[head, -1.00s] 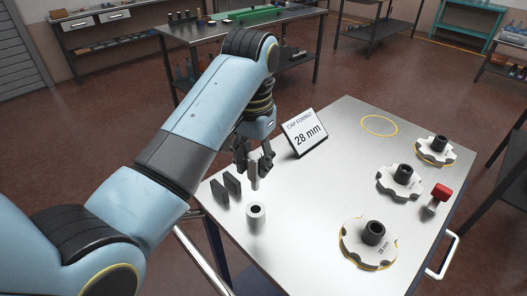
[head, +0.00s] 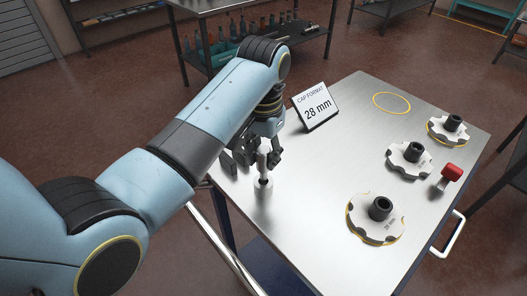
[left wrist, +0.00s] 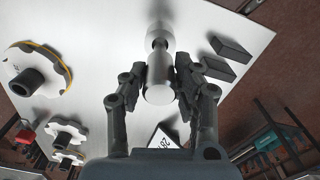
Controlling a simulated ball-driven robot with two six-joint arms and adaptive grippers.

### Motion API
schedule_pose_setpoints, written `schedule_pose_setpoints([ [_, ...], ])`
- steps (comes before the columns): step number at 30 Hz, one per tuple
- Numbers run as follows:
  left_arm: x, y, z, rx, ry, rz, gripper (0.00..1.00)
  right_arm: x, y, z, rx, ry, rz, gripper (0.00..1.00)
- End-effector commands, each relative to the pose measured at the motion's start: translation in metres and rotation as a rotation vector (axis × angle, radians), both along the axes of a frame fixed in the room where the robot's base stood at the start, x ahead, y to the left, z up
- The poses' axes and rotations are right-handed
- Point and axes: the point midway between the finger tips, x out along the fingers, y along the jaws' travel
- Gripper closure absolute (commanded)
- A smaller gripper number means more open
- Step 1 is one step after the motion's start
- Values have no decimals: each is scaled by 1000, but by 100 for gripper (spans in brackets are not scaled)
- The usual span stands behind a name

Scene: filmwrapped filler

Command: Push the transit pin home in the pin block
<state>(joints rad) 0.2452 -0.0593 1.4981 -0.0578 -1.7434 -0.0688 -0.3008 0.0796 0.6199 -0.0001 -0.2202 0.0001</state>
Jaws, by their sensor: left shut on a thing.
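The transit pin, a pale grey cylinder (head: 262,160) with a narrower lower part, stands upright in my left gripper (head: 268,155). The gripper is shut on its thick upper part. The pin block, a short pale round cylinder (head: 263,192), stands on the table directly below. The pin's narrow part meets the block's top, and how deep it sits is hidden. In the left wrist view the pin's head (left wrist: 158,88) lies between the two fingers, with the block (left wrist: 160,32) beyond it. My right gripper is not in view.
Two dark upright plates (head: 229,164) stand just left of the gripper. A "28 mm" sign (head: 315,107) stands behind it. Three notched discs with black hubs (head: 380,208) and a red-topped piece (head: 452,173) are on the right. The steel table's (head: 335,160) middle is clear.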

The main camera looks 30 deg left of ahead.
Motion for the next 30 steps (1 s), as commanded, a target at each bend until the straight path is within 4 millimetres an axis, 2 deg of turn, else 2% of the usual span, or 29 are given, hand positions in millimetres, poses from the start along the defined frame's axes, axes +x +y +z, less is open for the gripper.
schedule_pose_setpoints([
  [5,0,0,0,0,0,0,100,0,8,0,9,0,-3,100],
  [30,0,0,0,0,1,0,100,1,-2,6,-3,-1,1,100],
])
